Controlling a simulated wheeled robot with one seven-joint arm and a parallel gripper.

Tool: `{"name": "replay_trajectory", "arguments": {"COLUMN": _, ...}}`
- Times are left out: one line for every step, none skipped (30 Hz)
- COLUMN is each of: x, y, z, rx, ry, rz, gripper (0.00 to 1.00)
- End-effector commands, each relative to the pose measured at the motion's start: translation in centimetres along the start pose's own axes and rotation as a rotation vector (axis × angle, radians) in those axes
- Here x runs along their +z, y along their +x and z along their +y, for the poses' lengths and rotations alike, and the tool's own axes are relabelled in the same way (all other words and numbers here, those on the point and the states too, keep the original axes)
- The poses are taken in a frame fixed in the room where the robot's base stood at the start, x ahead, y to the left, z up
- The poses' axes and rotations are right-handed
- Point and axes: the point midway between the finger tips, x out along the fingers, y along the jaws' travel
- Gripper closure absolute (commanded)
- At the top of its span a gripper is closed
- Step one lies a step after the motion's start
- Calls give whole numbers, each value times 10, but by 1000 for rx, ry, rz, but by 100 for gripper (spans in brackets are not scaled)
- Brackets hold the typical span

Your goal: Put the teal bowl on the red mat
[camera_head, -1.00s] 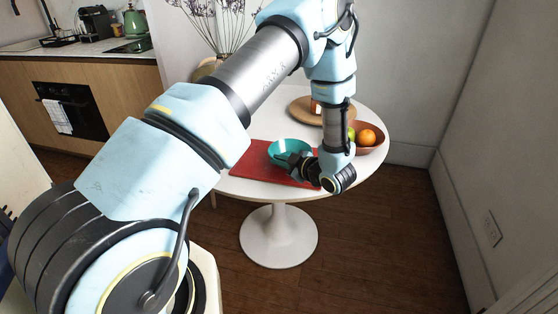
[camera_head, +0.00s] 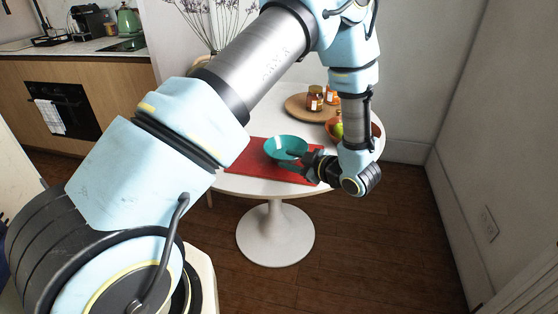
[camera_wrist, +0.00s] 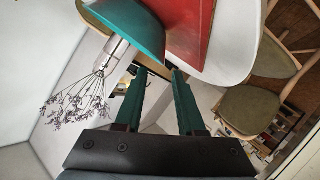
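The teal bowl (camera_head: 287,147) sits upright on the red mat (camera_head: 243,163), which lies on the round white table. In the wrist view the bowl (camera_wrist: 133,25) and the mat (camera_wrist: 190,32) are seen sideways, beyond the fingertips. My gripper (camera_head: 308,160) is low over the mat, just right of the bowl. In the wrist view its two fingers (camera_wrist: 159,72) are parted with nothing between them. The head view does not show clearly whether a fingertip touches the bowl.
A round wooden board (camera_head: 300,106) with jars (camera_head: 315,98) stands behind the mat. A brown bowl (camera_head: 377,131) with fruit is behind my wrist at the right. A vase with dried stems (camera_head: 207,25) is at the back. Chairs (camera_wrist: 250,108) show in the wrist view.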

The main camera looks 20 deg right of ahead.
Motion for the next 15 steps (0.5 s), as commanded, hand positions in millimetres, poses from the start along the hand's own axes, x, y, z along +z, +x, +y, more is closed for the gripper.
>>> {"name": "replay_trajectory", "arguments": {"x": 2, "y": -10, "z": 0, "rx": 3, "ry": -2, "rz": -1, "gripper": 62}}
{"name": "replay_trajectory", "arguments": {"x": 2, "y": -16, "z": 0, "rx": 3, "ry": -2, "rz": -1, "gripper": 62}}
{"name": "replay_trajectory", "arguments": {"x": 2, "y": -23, "z": 0, "rx": 2, "ry": -2, "rz": -2, "gripper": 62}}
{"name": "replay_trajectory", "arguments": {"x": 2, "y": -28, "z": 0, "rx": 2, "ry": -3, "rz": -2, "gripper": 62}}
{"name": "replay_trajectory", "arguments": {"x": 1, "y": -32, "z": 0, "rx": 2, "ry": -3, "rz": -1, "gripper": 62}}
{"name": "replay_trajectory", "arguments": {"x": 1, "y": -37, "z": 0, "rx": 1, "ry": -2, "rz": 0, "gripper": 62}}
{"name": "replay_trajectory", "arguments": {"x": 1, "y": -40, "z": 0, "rx": 2, "ry": -2, "rz": 0, "gripper": 62}}
{"name": "replay_trajectory", "arguments": {"x": 1, "y": -43, "z": 0, "rx": 2, "ry": -1, "rz": 0, "gripper": 62}}
{"name": "replay_trajectory", "arguments": {"x": 0, "y": -45, "z": 0, "rx": 1, "ry": -1, "rz": 1, "gripper": 62}}
{"name": "replay_trajectory", "arguments": {"x": 0, "y": -47, "z": 0, "rx": 0, "ry": -1, "rz": 1, "gripper": 62}}
{"name": "replay_trajectory", "arguments": {"x": 0, "y": -48, "z": 0, "rx": -1, "ry": -1, "rz": 1, "gripper": 62}}
{"name": "replay_trajectory", "arguments": {"x": 0, "y": -50, "z": 0, "rx": -1, "ry": -1, "rz": 1, "gripper": 62}}
{"name": "replay_trajectory", "arguments": {"x": 0, "y": -50, "z": 0, "rx": -1, "ry": -1, "rz": 1, "gripper": 62}}
{"name": "replay_trajectory", "arguments": {"x": 0, "y": -50, "z": 0, "rx": -1, "ry": -1, "rz": 1, "gripper": 62}}
{"name": "replay_trajectory", "arguments": {"x": -1, "y": -50, "z": 1, "rx": -1, "ry": -1, "rz": 0, "gripper": 62}}
